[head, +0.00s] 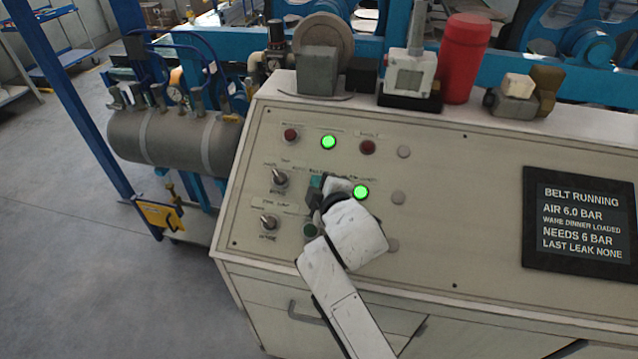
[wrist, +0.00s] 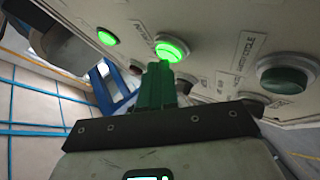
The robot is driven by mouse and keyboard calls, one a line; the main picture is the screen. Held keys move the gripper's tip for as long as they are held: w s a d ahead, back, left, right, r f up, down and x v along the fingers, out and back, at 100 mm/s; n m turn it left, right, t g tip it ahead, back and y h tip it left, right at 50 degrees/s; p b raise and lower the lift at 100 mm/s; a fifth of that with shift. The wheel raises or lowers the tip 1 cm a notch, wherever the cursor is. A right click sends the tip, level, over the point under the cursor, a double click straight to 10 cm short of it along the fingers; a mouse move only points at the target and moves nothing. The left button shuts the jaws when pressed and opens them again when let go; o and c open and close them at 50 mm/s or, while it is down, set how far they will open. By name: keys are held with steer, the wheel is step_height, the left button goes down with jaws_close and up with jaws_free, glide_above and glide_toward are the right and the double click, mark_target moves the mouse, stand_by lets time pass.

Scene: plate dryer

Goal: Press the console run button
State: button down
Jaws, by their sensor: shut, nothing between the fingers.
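The console (head: 450,200) has a sloped cream panel with several buttons and lamps. My gripper (head: 316,182) is over its left middle, its green fingers shut and empty. In the wrist view the fingertips (wrist: 160,70) are close to a lit green round light (wrist: 172,48); I cannot tell whether they touch. An unlit green button (wrist: 288,75) is to the right there, beside a label ending in "CYCLE". In the head view a dark green button (head: 310,229) shows just below my gripper.
Lit green lamps (head: 328,141) and (head: 361,191) and two selector knobs (head: 279,178) are nearby. The display (head: 583,221) reads "BELT RUNNING" and "AIR 6.0 BAR". A red canister (head: 464,58) and a grey-white device (head: 409,75) stand on the back ledge.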

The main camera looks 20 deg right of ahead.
stand_by(0.4)
steer(key=shift+s+a+r+p, duration=0.2)
steer(key=shift+s+r+p, duration=0.15)
steer(key=shift+r+p, duration=0.45)
steer(key=r+p, duration=0.1)
steer(key=s+a+r+p, duration=0.1)
steer(key=p, duration=0.1)
steer(key=s+r+p, duration=0.1)
steer(key=r, duration=0.1)
steer(key=shift+a, duration=0.25)
stand_by(0.7)
